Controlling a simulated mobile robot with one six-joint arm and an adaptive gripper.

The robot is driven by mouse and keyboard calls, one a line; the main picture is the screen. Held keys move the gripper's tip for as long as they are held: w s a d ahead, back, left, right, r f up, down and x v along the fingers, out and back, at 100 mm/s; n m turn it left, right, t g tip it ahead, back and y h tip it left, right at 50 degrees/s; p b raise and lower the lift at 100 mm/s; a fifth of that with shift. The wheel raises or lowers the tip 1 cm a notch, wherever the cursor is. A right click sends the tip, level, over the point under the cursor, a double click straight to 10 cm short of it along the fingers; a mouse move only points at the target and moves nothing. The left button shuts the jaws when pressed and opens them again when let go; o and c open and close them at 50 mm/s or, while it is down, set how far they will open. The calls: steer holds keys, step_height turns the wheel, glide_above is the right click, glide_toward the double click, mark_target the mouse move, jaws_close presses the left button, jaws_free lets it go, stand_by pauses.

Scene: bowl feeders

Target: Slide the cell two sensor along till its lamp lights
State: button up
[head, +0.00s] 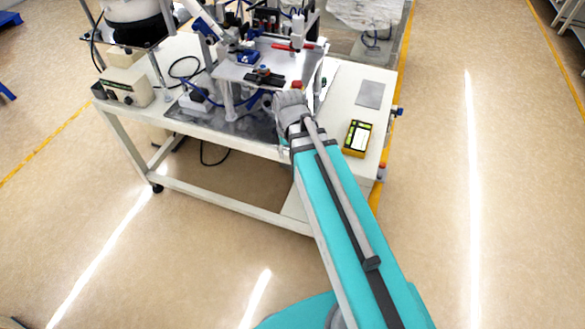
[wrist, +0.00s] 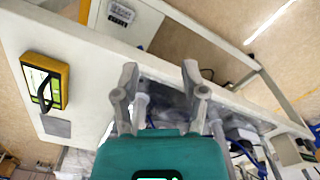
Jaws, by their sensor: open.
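My gripper (wrist: 160,80) is open in the wrist view, its two grey fingers spread with nothing held between them. In the head view my arm reaches over the front edge of the workbench (head: 350,95), and its grey end is beside the raised metal plate (head: 230,70). A small black fixture (head: 264,79) with an orange-brown piece sits on the plate's front part. I cannot tell which part is the cell two sensor, and no lit lamp can be made out. The arm's end may hide part of the cell.
A yellow handheld meter (head: 357,138) lies at the bench's right front; it also shows in the wrist view (wrist: 45,80). A grey pad (head: 370,94) lies behind it. A beige control box (head: 125,87) and cables occupy the left. The floor around the bench is free.

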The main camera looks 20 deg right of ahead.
steer(key=shift+s+d+f+n+b, duration=0.1)
steer(key=shift+s+f+n+b, duration=0.3)
steer(key=shift+s+f+b, duration=0.8)
steer(key=shift+f, duration=0.15)
step_height(320, 180, up, 28)
steer(key=f+m+p, duration=0.1)
steer(key=m+p, duration=0.6)
steer(key=p, duration=2.1)
glide_above(260, 79)
steer(key=shift+w+r, duration=0.15)
steer(key=shift+r, duration=0.1)
steer(key=shift+f, duration=0.15)
step_height(260, 79, down, 14)
steer(key=b, duration=1.4)
steer(key=shift+r, duration=0.2)
